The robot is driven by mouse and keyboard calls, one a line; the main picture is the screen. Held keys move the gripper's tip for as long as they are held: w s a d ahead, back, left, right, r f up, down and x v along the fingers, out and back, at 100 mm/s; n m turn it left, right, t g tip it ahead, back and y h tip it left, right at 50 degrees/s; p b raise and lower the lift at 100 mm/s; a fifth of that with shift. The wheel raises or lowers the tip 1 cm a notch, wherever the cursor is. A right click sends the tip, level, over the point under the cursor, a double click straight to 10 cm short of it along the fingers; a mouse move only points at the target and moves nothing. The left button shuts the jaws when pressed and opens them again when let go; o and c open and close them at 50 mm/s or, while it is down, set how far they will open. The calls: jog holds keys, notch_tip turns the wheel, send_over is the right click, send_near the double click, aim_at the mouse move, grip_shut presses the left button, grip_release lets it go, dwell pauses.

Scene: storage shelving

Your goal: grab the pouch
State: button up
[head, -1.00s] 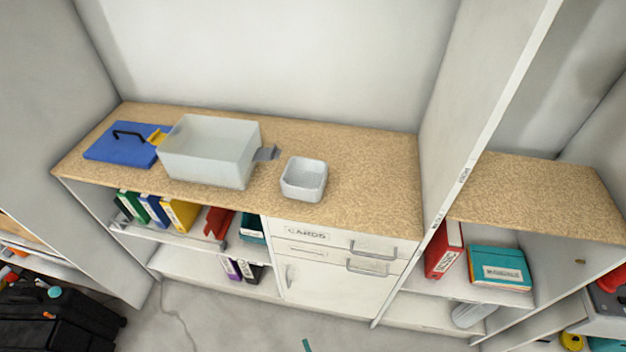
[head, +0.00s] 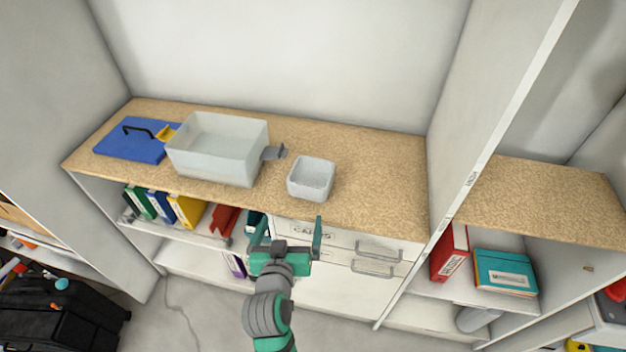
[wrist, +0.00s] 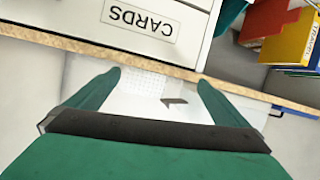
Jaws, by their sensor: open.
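I cannot make out a clear pouch in either view. My gripper (head: 288,233) is open and empty in the head view, in front of the drawer fronts and below the counter edge. Its two green fingers point up toward the counter. In the wrist view my gripper (wrist: 158,79) also shows open, with nothing between the fingers. On the counter stand a translucent box (head: 217,160) and a small white bin (head: 311,178).
Binders (head: 186,209) stand on the shelf below. Drawer handles (head: 379,252) protrude at right. A tall divider (head: 500,110) bounds the counter's right end, which is bare.

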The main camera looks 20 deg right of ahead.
jog(key=w+d+r+m, duration=0.1)
jog(key=r, duration=0.1)
jog(key=w+d+r+m+g+h, duration=0.1)
jog(key=r, duration=0.2)
jog(key=w+d+r+m+g+h, duration=0.1)
jog(key=r, duration=0.2)
jog(key=shift+w, duration=0.4)
send_near(311, 174)
jog(key=w+d, duration=0.1)
jog(key=d, duration=0.1)
jog(key=w+d+r, duration=0.1)
jog(key=w+d, duration=0.1)
jog(key=shift+w, duration=0.25)
jog(key=c, duration=0.8)
